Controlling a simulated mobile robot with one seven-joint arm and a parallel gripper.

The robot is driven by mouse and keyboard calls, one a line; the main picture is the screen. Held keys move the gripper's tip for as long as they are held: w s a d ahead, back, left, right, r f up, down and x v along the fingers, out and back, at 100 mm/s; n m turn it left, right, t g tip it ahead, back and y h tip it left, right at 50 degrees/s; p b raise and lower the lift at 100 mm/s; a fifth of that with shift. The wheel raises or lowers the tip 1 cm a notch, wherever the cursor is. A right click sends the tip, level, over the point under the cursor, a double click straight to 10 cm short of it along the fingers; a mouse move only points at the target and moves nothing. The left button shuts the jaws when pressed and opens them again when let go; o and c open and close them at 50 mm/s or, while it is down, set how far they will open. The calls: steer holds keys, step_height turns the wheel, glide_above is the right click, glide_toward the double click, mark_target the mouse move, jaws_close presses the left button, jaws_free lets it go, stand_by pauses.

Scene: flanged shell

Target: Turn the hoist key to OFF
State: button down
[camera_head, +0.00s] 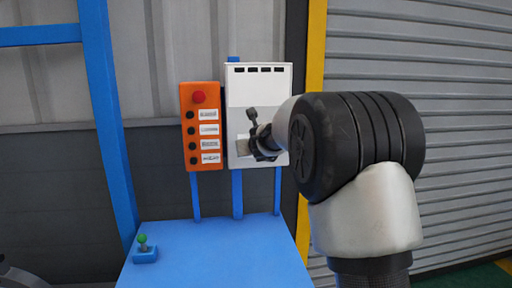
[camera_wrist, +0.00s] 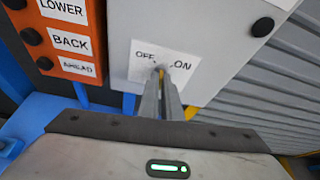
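The white switch box (camera_head: 258,88) hangs on the blue frame, right of the orange panel. In the wrist view its label (camera_wrist: 143,70) reads OFF at left and ON at right. The hoist key (camera_wrist: 161,72) shows only as a small yellowish bit at the label, between my fingertips; its angle is hidden. My gripper (camera_wrist: 160,76) has its two grey fingers close together, closed around the key as far as I can see. In the head view my gripper (camera_head: 260,142) is in front of the box's lower half, with the key hidden.
The orange button panel (camera_head: 202,128) has a red button on top and several black buttons with labels. A black knob (camera_wrist: 262,27) sits on the box, right of the label. A green-topped lever (camera_head: 144,248) stands on the blue table (camera_head: 215,255). A grey shutter is at right.

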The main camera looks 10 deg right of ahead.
steer(key=shift+a+f+n+t+h, duration=0.15)
steer(key=shift+n+h, duration=0.65)
steer(key=shift+n, duration=0.45)
steer(key=shift+a+f+n+t+h, duration=0.15)
steer(key=shift+n+h, duration=0.65)
steer(key=shift+n, duration=0.45)
steer(key=shift+r, duration=0.1)
steer(key=c, duration=2)
jaws_free()
steer(key=shift+r, duration=0.1)
steer(key=v, duration=1.7)
steer(key=shift+s+a, duration=0.1)
steer(key=shift+s, duration=0.1)
